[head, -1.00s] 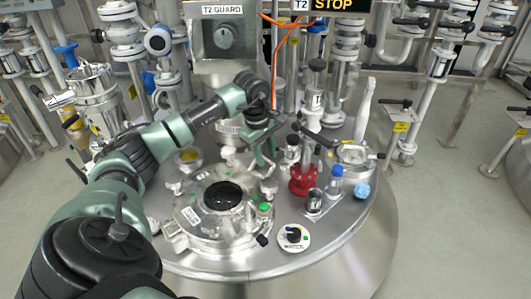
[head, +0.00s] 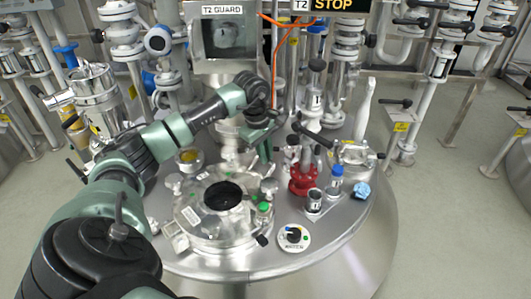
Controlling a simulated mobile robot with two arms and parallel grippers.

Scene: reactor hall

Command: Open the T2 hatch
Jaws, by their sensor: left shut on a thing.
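The T2 hatch (head: 212,233) is a round steel lid with a dark round window, lying flat and looking closed on the vessel top. Metal knobs stand around its rim, such as the one at its right (head: 269,187). My left gripper (head: 266,152) is above and behind the hatch's right back edge. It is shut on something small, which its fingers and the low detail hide. My right gripper does not show.
An orange cable (head: 274,75) hangs behind the gripper. The floor at right has free room.

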